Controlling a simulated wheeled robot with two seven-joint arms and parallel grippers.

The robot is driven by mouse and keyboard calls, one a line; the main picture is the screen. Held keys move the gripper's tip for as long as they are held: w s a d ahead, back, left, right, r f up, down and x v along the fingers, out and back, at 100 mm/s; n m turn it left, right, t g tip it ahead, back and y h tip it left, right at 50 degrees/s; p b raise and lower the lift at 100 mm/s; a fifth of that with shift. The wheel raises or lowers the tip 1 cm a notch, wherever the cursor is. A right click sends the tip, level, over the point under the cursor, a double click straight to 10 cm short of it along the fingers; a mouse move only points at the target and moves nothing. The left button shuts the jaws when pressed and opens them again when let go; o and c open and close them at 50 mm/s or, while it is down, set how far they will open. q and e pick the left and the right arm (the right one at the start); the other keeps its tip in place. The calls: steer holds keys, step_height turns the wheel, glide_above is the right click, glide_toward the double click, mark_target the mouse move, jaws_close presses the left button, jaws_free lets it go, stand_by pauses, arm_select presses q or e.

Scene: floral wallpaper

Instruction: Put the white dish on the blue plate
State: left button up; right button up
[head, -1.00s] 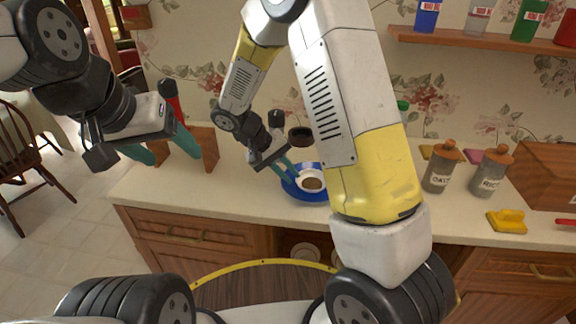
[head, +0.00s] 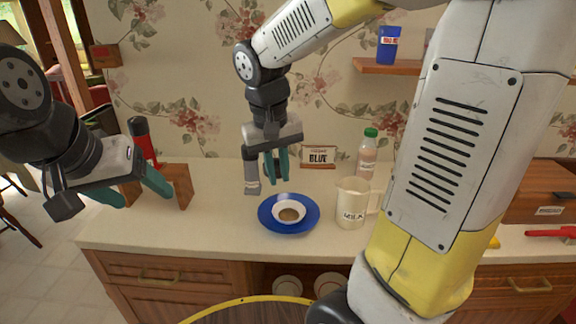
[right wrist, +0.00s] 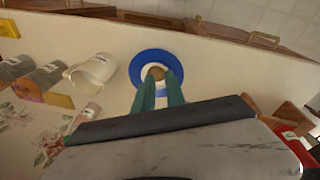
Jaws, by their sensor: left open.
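The blue plate (head: 269,222) lies on the counter. The small white dish (head: 289,220), with something brown in it, sits on the plate. My right gripper (head: 276,181) is raised behind and above the plate, fingers down, apart and empty. The right wrist view shows its teal fingers (right wrist: 159,92) with a gap between them, overlapping the dish (right wrist: 148,76) and plate (right wrist: 143,59) in the picture. My left gripper (head: 132,193) is open and empty at the left, in front of a wooden holder.
A white pitcher (head: 350,205) stands right of the plate. A green-capped bottle (head: 367,155), a small sign (head: 319,157) and a grey cylinder (head: 250,172) stand behind. The wooden holder (head: 182,184) is at the left end. Counter between holder and plate is clear.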

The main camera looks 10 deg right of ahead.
steer(key=s+d+r+t+y, duration=0.3)
steer(key=s+r+t, duration=0.1)
steer(key=s, duration=0.5)
steer(key=shift+s+r+m+t+y, duration=0.3)
steer(key=shift+r+t, duration=0.1)
steer(key=shift+r, duration=0.4)
